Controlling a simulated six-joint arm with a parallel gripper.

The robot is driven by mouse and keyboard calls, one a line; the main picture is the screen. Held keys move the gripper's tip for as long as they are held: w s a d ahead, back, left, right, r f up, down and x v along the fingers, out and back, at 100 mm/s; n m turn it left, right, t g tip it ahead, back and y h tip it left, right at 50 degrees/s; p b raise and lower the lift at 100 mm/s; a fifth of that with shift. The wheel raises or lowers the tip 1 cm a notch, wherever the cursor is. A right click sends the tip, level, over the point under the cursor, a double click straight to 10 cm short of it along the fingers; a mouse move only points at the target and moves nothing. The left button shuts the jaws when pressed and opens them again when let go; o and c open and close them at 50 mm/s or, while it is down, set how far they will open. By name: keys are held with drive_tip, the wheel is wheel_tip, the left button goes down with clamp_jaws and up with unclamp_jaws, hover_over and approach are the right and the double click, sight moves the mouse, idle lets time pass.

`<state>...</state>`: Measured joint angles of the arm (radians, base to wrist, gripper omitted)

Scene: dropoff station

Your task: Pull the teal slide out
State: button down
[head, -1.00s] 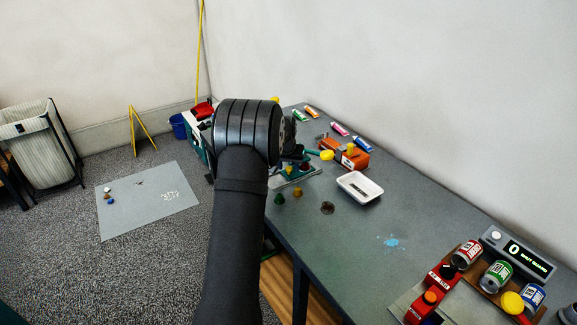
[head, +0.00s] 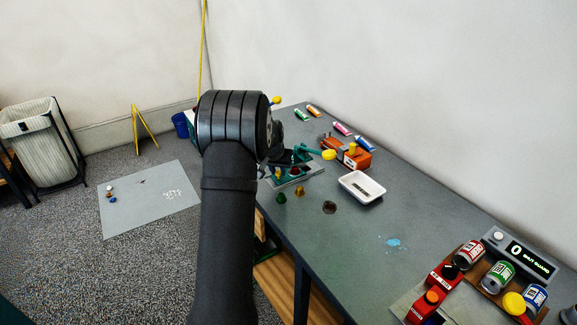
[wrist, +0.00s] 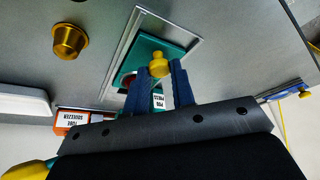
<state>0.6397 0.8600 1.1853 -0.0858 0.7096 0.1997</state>
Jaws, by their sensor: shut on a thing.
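In the wrist view the teal slide (wrist: 140,62) is a flat teal piece with a yellow knob (wrist: 158,62) on it, over a grey base plate (wrist: 192,28). My gripper (wrist: 164,72) has its two blue fingers shut on the yellow knob, one on each side. The teal pod press (wrist: 157,102), with a white label, is partly hidden behind the fingers. In the head view the press (head: 304,152) stands on its grey plate near the table's left edge. My arm hides part of the press and much of my gripper there.
A gold pod (head: 299,190) and a green pod (head: 281,198) stand in front of the press. A white tray (head: 374,195) and an orange tube squeezer (head: 358,160) are to its right. Tubes lie behind. The table's left edge is close, with open floor beyond.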

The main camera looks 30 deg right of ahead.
drive_tip(key=shift+a, duration=1.85)
drive_tip(key=c, duration=1.2)
unclamp_jaws()
drive_tip(key=shift+a, duration=0.1)
drive_tip(key=shift+c, duration=0.2)
drive_tip(key=shift+r, duration=0.2)
drive_tip(key=v, duration=1.7)
drive_tip(key=shift+f, duration=0.1)
